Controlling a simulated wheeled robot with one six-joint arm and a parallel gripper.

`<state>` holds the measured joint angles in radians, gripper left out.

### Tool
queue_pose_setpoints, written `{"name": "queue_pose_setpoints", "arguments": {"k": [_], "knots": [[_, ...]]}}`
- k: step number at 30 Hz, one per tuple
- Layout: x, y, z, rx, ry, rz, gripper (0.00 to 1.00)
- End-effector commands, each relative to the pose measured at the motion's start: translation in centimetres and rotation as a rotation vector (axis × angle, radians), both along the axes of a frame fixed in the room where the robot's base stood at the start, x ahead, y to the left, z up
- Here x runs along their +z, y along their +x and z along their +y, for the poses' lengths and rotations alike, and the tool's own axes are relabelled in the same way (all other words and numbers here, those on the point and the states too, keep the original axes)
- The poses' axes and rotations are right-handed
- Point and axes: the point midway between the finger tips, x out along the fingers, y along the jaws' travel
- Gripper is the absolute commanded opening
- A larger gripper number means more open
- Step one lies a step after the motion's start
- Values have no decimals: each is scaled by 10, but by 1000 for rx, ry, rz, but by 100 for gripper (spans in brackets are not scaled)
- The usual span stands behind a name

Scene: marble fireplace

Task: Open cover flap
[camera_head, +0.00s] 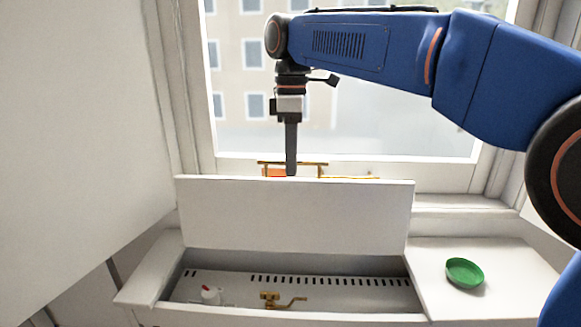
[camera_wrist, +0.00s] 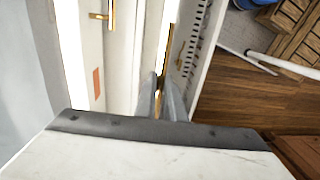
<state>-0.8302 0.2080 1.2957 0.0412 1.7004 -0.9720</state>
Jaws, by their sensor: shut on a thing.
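The white cover flap (camera_head: 295,215) stands raised, almost upright, at the back of the open white box below the window. My gripper (camera_head: 291,172) points down at the flap's top edge, and its fingertips are partly hidden there. In the wrist view my gripper (camera_wrist: 160,98) has its fingers close together with a narrow pale edge and a thin brass strip between them. It is shut on the flap; whether on its edge or a fitting is hard to tell.
A green dish (camera_head: 464,272) lies on the ledge at right. The window (camera_head: 350,110) is close behind. A wooden crate (camera_wrist: 290,30) stands on the floor.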

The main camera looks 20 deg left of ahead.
Motion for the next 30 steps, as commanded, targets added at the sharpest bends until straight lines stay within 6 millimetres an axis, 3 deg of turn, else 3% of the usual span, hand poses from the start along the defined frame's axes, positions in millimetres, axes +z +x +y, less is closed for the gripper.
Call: {"name": "queue_pose_setpoints", "arguments": {"k": [7,20,21,30], "knots": [[-4,17,4,-2,0,-4,0],[-2,20,4,-3,3,-10,0],[-1,20,4,-3,3,-10,28],[-1,18,4,-2,2,-6,28]]}}
